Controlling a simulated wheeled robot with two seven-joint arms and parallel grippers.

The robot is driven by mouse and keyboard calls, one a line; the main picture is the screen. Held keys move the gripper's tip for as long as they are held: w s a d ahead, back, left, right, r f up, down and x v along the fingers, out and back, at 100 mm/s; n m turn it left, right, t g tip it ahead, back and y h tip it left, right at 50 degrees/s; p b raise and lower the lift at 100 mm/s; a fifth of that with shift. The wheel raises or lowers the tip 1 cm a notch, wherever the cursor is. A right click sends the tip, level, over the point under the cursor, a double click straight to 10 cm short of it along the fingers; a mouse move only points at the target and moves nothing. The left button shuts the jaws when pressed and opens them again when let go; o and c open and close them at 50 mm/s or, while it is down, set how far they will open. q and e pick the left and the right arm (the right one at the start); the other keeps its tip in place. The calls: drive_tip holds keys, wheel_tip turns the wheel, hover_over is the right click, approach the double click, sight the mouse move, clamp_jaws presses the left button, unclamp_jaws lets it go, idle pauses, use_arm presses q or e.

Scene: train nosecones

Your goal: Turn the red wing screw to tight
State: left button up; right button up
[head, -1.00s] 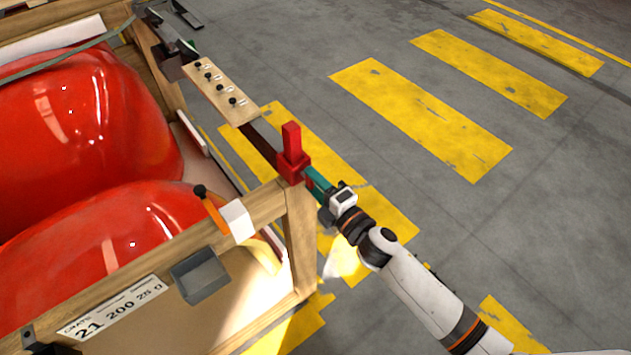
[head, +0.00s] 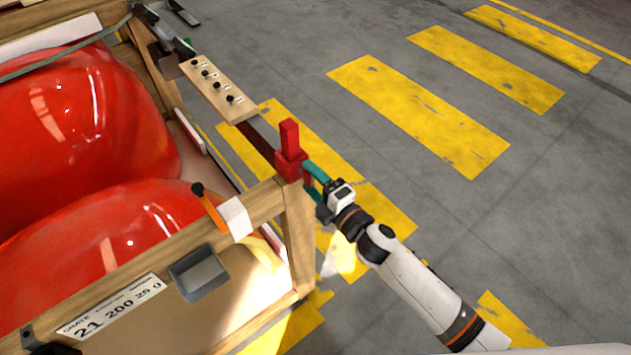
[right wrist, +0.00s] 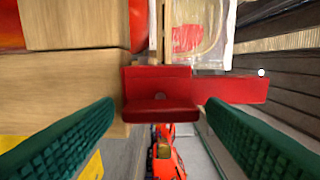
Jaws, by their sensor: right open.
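The red wing screw (head: 290,150) is at the near right corner of the wooden crate, on top of the corner post. Its long red arm points upward in the head view. In the right wrist view the red screw (right wrist: 228,88) shows a block with a small round hole and a long arm reaching right. My right gripper (head: 314,174) is open beside the screw, on its outer side. Its green fingers stand apart on either side of the red block in the right wrist view, with gaps visible. My left gripper is not in view.
The wooden crate (head: 298,243) holds large glossy red nosecones (head: 80,120). An orange clamp-like piece (head: 212,212) sits on the near rail. The floor to the right is clear.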

drive_tip(key=b+v, duration=0.2)
drive_tip(key=v, duration=1)
drive_tip(key=shift+b, duration=0.4)
drive_tip(key=shift+f, duration=0.1)
